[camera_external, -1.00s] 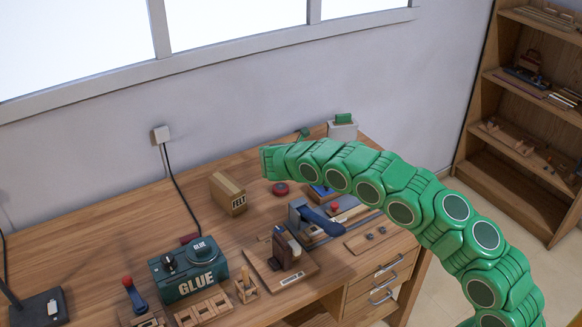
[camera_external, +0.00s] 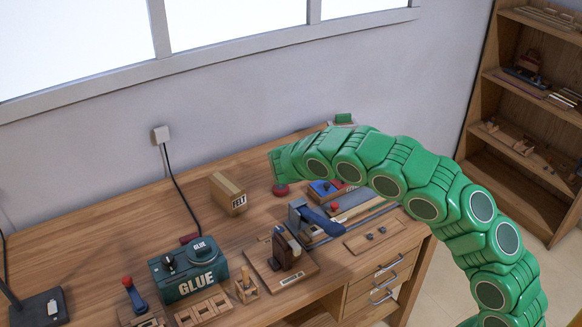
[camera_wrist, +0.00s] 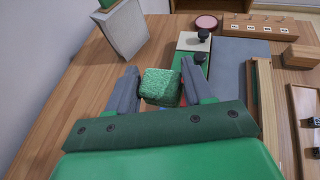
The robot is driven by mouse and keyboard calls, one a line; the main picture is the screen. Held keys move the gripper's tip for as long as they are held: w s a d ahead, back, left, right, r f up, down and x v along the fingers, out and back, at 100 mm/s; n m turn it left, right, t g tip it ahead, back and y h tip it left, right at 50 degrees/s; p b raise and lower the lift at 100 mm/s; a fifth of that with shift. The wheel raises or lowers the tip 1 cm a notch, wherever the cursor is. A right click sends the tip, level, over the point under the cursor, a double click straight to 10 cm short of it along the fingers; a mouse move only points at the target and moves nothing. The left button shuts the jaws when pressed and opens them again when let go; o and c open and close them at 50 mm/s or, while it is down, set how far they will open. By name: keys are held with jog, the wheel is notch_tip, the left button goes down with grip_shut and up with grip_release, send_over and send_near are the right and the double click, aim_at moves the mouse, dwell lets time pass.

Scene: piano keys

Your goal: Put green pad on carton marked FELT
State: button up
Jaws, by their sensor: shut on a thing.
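The green pad (camera_wrist: 161,88) is a fuzzy green block in the wrist view. It sits between the two grey fingers of my gripper (camera_wrist: 161,72), which is shut on it. The carton marked FELT (camera_external: 229,194) stands upright on the bench in the external view, left of the end of my arm and apart from it. In the external view my arm hides my fingers and the pad. The carton does not show in the wrist view.
A white box with a green top (camera_wrist: 122,30) stands near the back. A red round thing (camera_external: 280,190) lies right of the carton. A green GLUE machine (camera_external: 188,270) and a wooden stand (camera_external: 284,262) are nearer the front. Bare bench (camera_external: 130,232) lies left of the carton.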

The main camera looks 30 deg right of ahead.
jog(key=s+a+r+n+t+y, duration=0.15)
jog(key=a+r, duration=0.35)
jog(key=a, duration=0.9)
jog(key=a+r+n+t+y, duration=0.1)
jog(key=a+r+n+t, duration=0.3)
jog(key=a, duration=0.9)
send_over(226, 182)
jog(key=s+d, duration=0.1)
jog(key=s, duration=0.4)
jog(key=shift+d+f+m+g, duration=0.1)
jog(key=shift+f+m+g, duration=0.35)
jog(key=shift+f, duration=1.25)
jog(key=shift+w+a+f, duration=0.2)
jog(key=shift+w+f, duration=0.5)
jog(key=shift+f, duration=0.25)
jog(key=shift+w+a+f, duration=0.2)
jog(key=shift+w+f, duration=0.45)
jog(key=shift+f, duration=0.25)
jog(key=shift+w+a+f, duration=0.25)
jog(key=shift+w+f, duration=0.6)
jog(key=shift+w+f, duration=0.1)
jog(key=shift+w+f, duration=0.1)
jog(key=shift+f, duration=1.6)
